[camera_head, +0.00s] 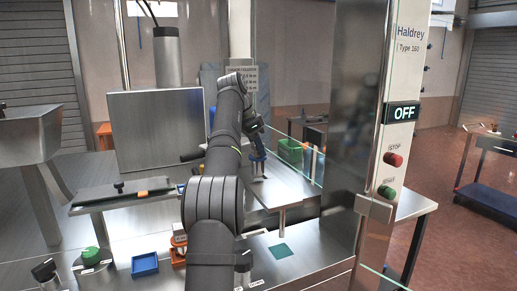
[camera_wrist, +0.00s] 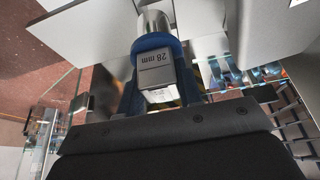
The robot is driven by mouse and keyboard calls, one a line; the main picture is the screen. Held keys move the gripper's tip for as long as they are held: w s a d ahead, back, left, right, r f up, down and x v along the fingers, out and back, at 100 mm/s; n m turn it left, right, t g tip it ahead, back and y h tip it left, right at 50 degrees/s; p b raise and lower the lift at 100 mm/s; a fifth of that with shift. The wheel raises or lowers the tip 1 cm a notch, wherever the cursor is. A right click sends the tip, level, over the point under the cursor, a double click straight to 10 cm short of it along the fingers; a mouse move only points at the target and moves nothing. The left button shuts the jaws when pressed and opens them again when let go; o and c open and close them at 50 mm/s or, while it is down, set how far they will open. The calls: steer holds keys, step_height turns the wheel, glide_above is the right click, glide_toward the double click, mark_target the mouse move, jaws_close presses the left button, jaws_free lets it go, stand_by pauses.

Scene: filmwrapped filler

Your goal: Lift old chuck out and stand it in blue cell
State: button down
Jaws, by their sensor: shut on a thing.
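My gripper (camera_wrist: 160,78) has blue fingers, and they are shut on a grey chuck (camera_wrist: 156,68) marked "28 mm", which reads upside down in the wrist view. A shiny metal cylinder (camera_wrist: 153,22) shows just beyond the chuck; I cannot tell if they are joined. In the head view my gripper (camera_head: 258,153) is at the machine, above the steel deck, right of my arm. The chuck is too small and partly hidden there. A blue square open-topped cell (camera_head: 145,264) lies on the bench at lower left, well away from my gripper, and looks empty.
A steel machine column (camera_head: 350,110) and a control panel reading OFF (camera_head: 401,113) rise on the right. A green crate (camera_head: 290,152) is behind.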

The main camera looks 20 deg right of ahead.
steer(key=s+a, duration=1)
steer(key=s, duration=0.3)
steer(key=shift+a, duration=0.35)
steer(key=shift+s, duration=0.1)
steer(key=shift+r, duration=0.1)
steer(key=shift+r, duration=1.35)
steer(key=shift+a, duration=0.1)
steer(key=w+a+f+n+t+y, duration=0.15)
steer(key=w+a+f+n, duration=0.35)
steer(key=a, duration=0.8)
steer(key=w+a+f+n+t+h, duration=0.15)
steer(key=a+f+n, duration=0.35)
steer(key=a, duration=0.9)
steer(key=shift+m+y, duration=0.5)
steer(key=shift+y, duration=0.1)
steer(key=shift+s+a+f, duration=0.1)
steer(key=shift+s+f, duration=0.05)
steer(key=shift+f, duration=2.75)
steer(key=shift+s+a+f, duration=0.1)
steer(key=shift+s+f, duration=0.05)
steer(key=shift+f, duration=2.7)
